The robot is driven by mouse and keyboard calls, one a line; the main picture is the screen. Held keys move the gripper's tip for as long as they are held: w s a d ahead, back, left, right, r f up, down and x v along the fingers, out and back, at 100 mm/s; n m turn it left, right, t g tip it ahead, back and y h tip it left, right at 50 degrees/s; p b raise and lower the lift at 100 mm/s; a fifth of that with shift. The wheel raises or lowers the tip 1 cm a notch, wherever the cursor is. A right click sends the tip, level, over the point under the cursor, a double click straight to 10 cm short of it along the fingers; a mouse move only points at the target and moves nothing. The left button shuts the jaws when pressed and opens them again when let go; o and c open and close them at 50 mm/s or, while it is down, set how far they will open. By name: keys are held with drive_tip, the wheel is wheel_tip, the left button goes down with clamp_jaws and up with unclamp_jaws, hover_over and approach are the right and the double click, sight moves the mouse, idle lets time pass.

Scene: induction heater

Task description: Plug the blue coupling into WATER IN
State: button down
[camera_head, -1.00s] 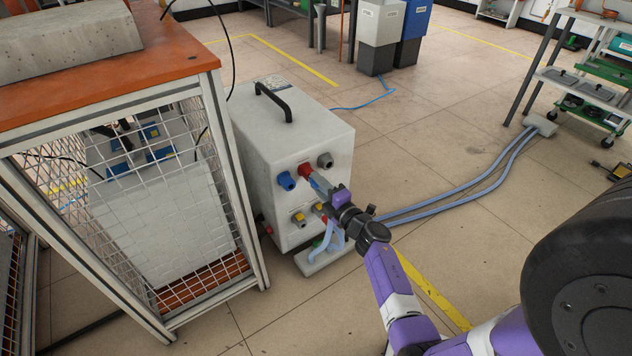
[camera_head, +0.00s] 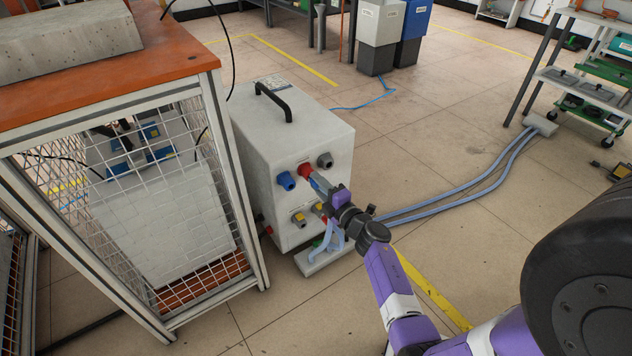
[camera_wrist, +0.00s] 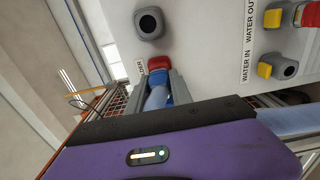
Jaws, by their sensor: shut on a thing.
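The heater (camera_head: 290,130) is a pale box with fittings on its front. In the wrist view, the WATER IN socket (camera_wrist: 286,68) has a yellow tab and appears empty. A red coupling (camera_wrist: 310,14) sits at WATER OUT. A blue round fitting (camera_head: 287,181) is left of the red knob.
Pale blue hoses (camera_head: 455,197) run across the floor to a low block (camera_head: 305,264) at the heater's foot. A caged bench (camera_head: 215,140) stands close on the left. A grey socket (camera_head: 325,160) is right of the knob.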

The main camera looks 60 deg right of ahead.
drive_tip(key=shift+s+a, duration=0.1)
drive_tip(key=shift+p+v, duration=0.6)
drive_tip(key=shift+v, duration=2.25)
